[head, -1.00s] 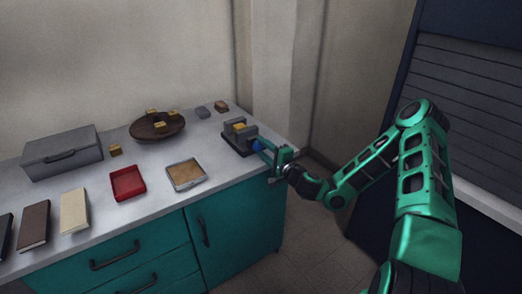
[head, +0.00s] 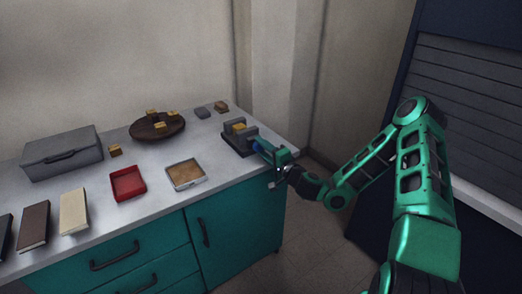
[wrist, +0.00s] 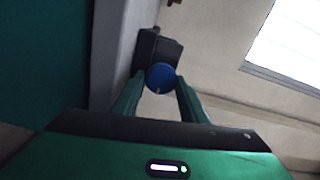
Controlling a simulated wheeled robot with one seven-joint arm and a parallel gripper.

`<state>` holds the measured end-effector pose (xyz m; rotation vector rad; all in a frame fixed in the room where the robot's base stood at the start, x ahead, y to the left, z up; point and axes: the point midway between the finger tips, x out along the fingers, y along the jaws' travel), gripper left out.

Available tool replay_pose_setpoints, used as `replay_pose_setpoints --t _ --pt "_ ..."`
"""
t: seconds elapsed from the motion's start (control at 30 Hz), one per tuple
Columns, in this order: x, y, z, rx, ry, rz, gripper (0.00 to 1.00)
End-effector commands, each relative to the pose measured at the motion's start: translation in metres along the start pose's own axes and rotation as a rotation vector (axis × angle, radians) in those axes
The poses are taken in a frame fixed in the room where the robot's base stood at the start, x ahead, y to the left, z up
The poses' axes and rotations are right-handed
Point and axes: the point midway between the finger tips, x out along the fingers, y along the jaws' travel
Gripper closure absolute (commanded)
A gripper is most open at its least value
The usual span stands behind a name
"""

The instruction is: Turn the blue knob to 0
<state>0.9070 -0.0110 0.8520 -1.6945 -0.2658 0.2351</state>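The blue knob (head: 257,146) is on the near side of a dark grey device at the right end of the counter. In the wrist view the knob (wrist: 160,76) shows face-on as a blue disc, with a small pale mark at its lower edge. No numbers can be read. My gripper (head: 264,150) reaches the knob from the right. In the wrist view its green fingers (wrist: 160,80) are apart, one on each side of the knob, with slight gaps seeming to show; contact is hard to judge. The dark device body (wrist: 157,47) is behind the knob.
The device (head: 239,137) has a yellowish block on it. A brown round tray (head: 140,133) with several blocks, a red tray (head: 127,183), a tan-filled tray (head: 186,174) and a grey box (head: 62,152) are further left. Open floor lies right of the counter.

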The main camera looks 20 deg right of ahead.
Motion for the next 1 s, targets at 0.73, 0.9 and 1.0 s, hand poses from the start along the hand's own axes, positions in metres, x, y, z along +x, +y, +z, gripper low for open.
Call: replay_pose_setpoints --t 0.73,0.9,1.0 --pt "-0.046 0.003 -0.001 0.008 0.001 0.005 0.44" --pt "-0.077 0.002 -0.001 0.007 0.002 0.004 0.44" --pt "-0.091 0.002 -0.002 0.006 0.002 0.003 0.44"
